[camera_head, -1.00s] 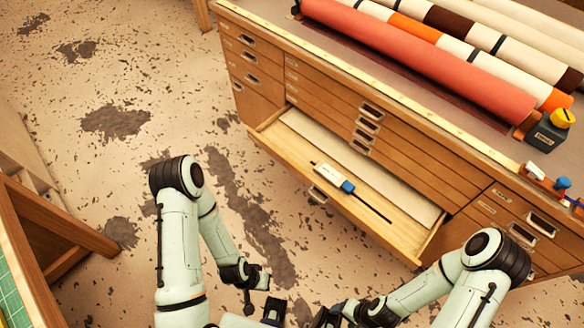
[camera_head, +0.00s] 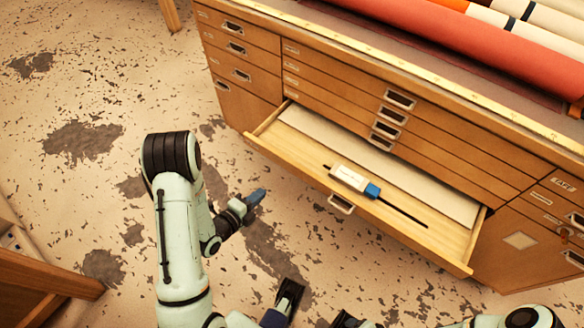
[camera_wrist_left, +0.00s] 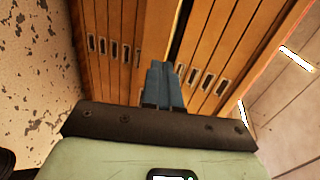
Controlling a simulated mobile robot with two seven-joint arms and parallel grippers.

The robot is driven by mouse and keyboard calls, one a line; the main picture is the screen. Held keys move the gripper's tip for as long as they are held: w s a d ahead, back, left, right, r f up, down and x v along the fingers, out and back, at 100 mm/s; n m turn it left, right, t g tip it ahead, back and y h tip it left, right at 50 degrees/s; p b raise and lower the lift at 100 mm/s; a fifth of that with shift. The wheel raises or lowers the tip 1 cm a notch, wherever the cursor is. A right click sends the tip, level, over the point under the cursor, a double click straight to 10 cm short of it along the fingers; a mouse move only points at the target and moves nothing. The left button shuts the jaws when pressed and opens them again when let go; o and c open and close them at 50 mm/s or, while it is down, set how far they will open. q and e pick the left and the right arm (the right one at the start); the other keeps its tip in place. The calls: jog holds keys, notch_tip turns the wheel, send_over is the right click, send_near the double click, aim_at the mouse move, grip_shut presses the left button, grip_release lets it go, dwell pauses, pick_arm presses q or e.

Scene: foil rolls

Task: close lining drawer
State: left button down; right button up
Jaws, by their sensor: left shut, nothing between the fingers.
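One wide wooden drawer (camera_head: 432,238) stands pulled out of the cabinet in the head view. I cannot read its label. A pale sheet lies inside it, and a white and blue tool (camera_head: 352,180) with a thin black rod lies near its front. The drawer front carries a metal label-holder pull (camera_head: 341,204). My left gripper (camera_head: 256,198) is shut and empty, in front and to the left of the drawer, apart from it in the picture. Its blue fingers also show together in the left wrist view (camera_wrist_left: 163,86), facing the cabinet fronts. My right gripper is not clear at the bottom edge.
The cabinet (camera_head: 236,72) has several other drawers, all shut. A red roll (camera_head: 450,35) and other rolls lie on its top. A wooden piece of furniture (camera_head: 40,270) stands at the lower left. The stained floor (camera_head: 85,190) in front of the cabinet is clear.

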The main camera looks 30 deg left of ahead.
aim_at(291, 165)
pick_arm(q)
jog(key=x, duration=0.4)
jog(key=r+x, duration=0.1)
jog(key=x, duration=0.4)
jog(key=b+x, duration=0.1)
jog(key=x, duration=0.3)
jog(key=shift+w+r, duration=0.15)
jog(key=shift+w, duration=0.5)
pick_arm(e)
jog(key=shift+w+d+f+t, duration=0.3)
jog(key=shift+w+d+f, duration=0.15)
jog(key=shift+w+f, duration=0.35)
jog(key=shift+w, duration=0.1)
